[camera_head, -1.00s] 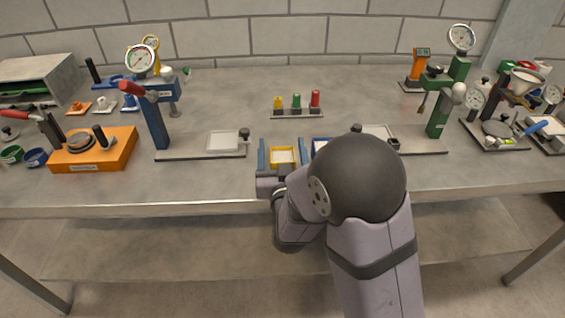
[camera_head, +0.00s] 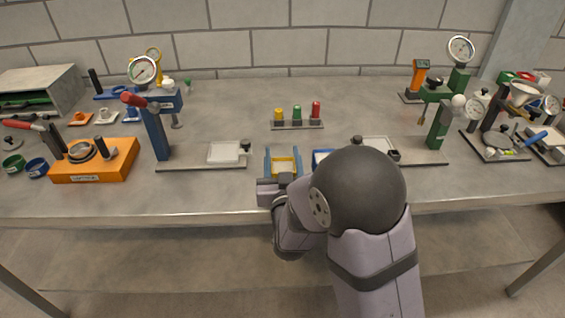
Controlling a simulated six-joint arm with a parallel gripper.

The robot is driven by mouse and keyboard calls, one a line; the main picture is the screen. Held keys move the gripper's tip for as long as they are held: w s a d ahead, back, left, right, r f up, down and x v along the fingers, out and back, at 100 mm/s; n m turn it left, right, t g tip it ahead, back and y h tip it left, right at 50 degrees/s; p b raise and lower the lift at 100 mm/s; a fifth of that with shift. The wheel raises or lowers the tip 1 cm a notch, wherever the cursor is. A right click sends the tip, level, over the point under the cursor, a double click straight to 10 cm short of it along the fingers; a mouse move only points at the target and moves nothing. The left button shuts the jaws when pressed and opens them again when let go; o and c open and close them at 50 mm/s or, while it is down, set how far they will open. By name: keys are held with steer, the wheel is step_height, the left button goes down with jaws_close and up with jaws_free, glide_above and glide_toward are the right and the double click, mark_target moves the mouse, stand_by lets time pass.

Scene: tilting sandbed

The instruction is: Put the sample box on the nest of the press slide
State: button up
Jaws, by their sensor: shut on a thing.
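A small yellow sample box (camera_head: 284,166) with a pale filling stands near the front edge of the table. My gripper (camera_head: 283,161) is at it, with one blue finger on each side, shut on the box. The left press (camera_head: 161,130) is blue with a red-ended lever. Its slide (camera_head: 199,163) carries a pale nest plate (camera_head: 224,152). The right press (camera_head: 438,125) is green. Its slide (camera_head: 423,157) also has a pale plate (camera_head: 377,143), partly hidden by my arm. I cannot tell whether the box touches the table.
A blue box (camera_head: 320,156) just right of my gripper is mostly hidden by my arm. A rack (camera_head: 297,126) with yellow, green and red pieces stands behind. An orange fixture (camera_head: 94,161) is at left, weighing gear at right. Bare tabletop lies between rack and gripper.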

step_height(320, 180, up, 21)
steer(key=p, duration=1.1)
steer(key=shift+f, duration=0.25)
step_height(320, 180, down, 11)
steer(key=b, duration=1)
steer(key=shift+b, duration=0.3)
steer(key=shift+r, duration=0.15)
steer(key=shift+f, duration=4.85)
steer(key=shift+f+b, duration=0.1)
steer(key=shift+b, duration=0.2)
